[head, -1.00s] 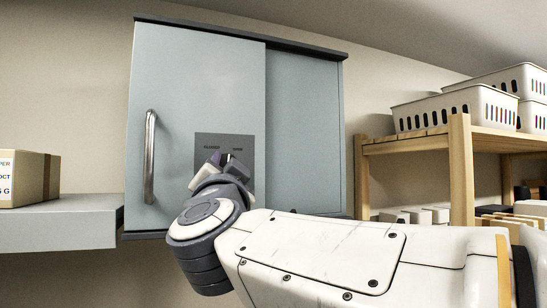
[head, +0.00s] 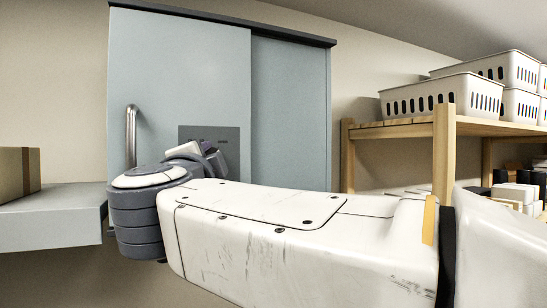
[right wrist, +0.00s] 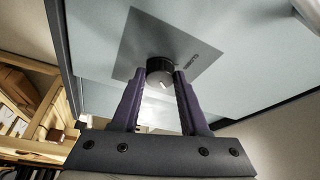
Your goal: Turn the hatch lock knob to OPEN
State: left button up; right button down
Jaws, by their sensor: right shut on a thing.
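The dark round knob (right wrist: 158,64) sits on a grey plate (right wrist: 140,30) on the hatch's pale blue door (head: 180,80). My right gripper (right wrist: 162,75) is shut on the knob, one purple finger on either side of it. A small white mark shows on the knob's face. In the head view, the plate (head: 232,135) shows above my right gripper (head: 212,152), and my own arm hides the knob. My left gripper is not in view.
A vertical metal handle (head: 131,135) is on the door's left side. A grey shelf (head: 60,215) with a cardboard box (head: 20,172) stands at the left. A wooden rack (head: 444,150) with white baskets (head: 440,98) stands at the right.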

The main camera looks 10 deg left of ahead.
dwell(0.3)
jog(key=shift+c, duration=2.1)
grip_release()
jog(key=shift+s, duration=0.1)
jog(key=b+v, duration=0.4)
jog(key=v, duration=0.6)
jog(key=shift+s, duration=0.15)
jog(key=shift+f, duration=0.1)
